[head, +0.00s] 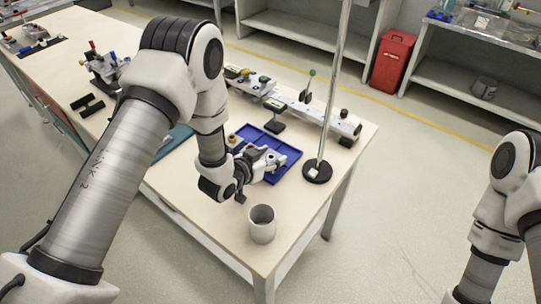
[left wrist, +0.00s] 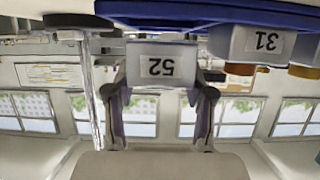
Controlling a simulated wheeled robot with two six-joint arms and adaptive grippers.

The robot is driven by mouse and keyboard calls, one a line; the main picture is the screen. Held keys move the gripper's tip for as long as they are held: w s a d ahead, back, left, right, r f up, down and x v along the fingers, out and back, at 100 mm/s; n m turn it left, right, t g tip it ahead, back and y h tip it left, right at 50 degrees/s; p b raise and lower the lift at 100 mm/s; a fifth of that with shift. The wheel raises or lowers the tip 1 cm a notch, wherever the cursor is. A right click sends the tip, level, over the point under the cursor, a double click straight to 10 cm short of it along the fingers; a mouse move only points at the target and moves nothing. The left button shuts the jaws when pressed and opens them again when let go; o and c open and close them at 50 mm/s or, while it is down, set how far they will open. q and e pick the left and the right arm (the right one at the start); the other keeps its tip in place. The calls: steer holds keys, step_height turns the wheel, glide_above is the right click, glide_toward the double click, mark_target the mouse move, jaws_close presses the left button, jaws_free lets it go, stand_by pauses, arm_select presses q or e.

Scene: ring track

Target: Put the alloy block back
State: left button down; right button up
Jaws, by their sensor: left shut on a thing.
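My left gripper (head: 268,163) is low over the near side of the blue tray (head: 287,150). In the left wrist view, which is upside down, it is shut on a light grey block marked 52 (left wrist: 161,66). This may be the alloy block, though the frames do not name its metal. The blue tray's rim (left wrist: 215,13) shows just beyond the block; I cannot tell whether they touch. Another grey block, marked 31 (left wrist: 255,43), is at the tray beside it. In the head view the gripper mostly hides the held block. My right gripper is out of view.
A grey cup (head: 262,223) stands near the table's front corner. A pole on a round black base (head: 317,172) stands right of the tray. A white rail with knobbed fixtures (head: 325,118) lies behind the tray. Brass-coloured pieces (left wrist: 305,72) are close to the blocks.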

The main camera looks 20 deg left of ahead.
arm_select(q)
steer(key=shift+f, duration=0.35)
steer(key=shift+c, duration=2)
jaws_free()
steer(key=shift+r, duration=0.45)
steer(key=b+v, duration=0.1)
steer(key=v, duration=1.1)
steer(key=shift+r, duration=0.25)
